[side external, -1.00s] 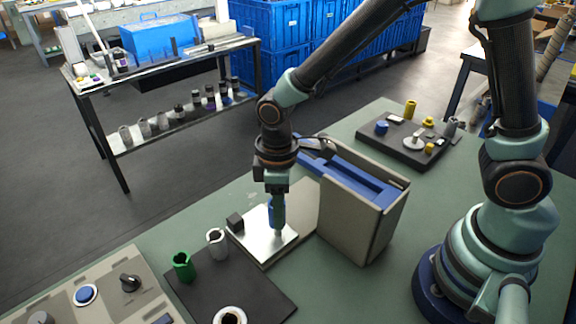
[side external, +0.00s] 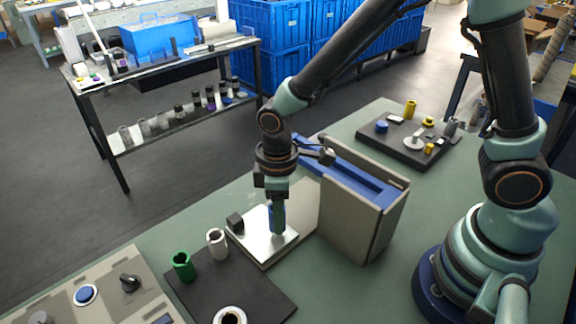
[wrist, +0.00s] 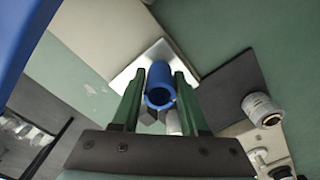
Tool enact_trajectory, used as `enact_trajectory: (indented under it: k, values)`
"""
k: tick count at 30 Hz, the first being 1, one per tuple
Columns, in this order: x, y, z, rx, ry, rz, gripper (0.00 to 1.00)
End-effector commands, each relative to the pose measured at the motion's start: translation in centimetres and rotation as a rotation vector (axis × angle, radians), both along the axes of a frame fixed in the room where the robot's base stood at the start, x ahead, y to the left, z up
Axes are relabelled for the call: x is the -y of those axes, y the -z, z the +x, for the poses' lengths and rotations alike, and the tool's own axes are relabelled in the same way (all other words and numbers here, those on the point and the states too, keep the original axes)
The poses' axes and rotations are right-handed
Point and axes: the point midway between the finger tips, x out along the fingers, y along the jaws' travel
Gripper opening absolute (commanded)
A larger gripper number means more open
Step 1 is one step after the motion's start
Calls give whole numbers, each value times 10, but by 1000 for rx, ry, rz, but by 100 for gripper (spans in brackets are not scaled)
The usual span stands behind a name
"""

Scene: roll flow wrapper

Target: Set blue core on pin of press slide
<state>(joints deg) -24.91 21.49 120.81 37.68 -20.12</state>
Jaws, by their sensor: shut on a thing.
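The blue core (wrist: 161,85) is a hollow tube held between the two green fingers of my gripper (wrist: 160,98) in the wrist view. In the side view my gripper (side external: 277,226) points down over the bright metal plate of the press slide (side external: 262,248), and a strip of the blue core (side external: 271,214) shows beside a finger. The core looks upright, with its lower end at or close above the plate. The plate also shows behind the core in the wrist view (wrist: 149,57). The pin is hidden, so I cannot tell whether the core is around it.
A dark block (side external: 235,221) sits at the plate's left corner. The grey press housing (side external: 360,218) stands close on the right. A green core (side external: 183,266), a white core (side external: 217,243) and a white ring (side external: 230,315) are on the black mat (side external: 252,289) in front.

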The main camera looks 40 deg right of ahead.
Motion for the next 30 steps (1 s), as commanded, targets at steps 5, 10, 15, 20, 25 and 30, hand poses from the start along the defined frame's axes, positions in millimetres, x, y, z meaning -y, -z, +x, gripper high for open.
enact_trajectory:
  k: [5,10,15,20,25,30]
  values:
    - [0,5,0,-1,0,-1,0]
    - [0,10,0,-1,0,-1,0]
    - [0,14,0,-1,0,-1,0]
    - [0,16,0,0,0,0,0]
    - [0,15,0,0,0,0,0]
    - [0,16,0,0,0,0,0]
